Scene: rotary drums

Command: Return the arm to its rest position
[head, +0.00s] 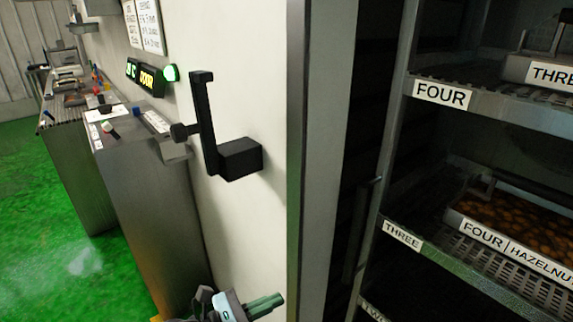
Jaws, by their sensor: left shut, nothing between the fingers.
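My left gripper (268,305) shows at the bottom centre of the head view, in front of the pale wall panel (255,90). Its fingers are together, with nothing held, and point right. The rest of my left arm is mostly cut off by the lower edge. The gripper is below a black bracket (238,160) with an upright bar and a round knob, and apart from it. My right gripper is not in view.
A dark rack on the right has shelves labelled FOUR (443,93) and THREE (402,234). A tray of hazelnuts (520,212) sits on one shelf. A metal post (318,150) edges the opening. Grey counters (130,190) line the left; green floor (50,240) is clear.

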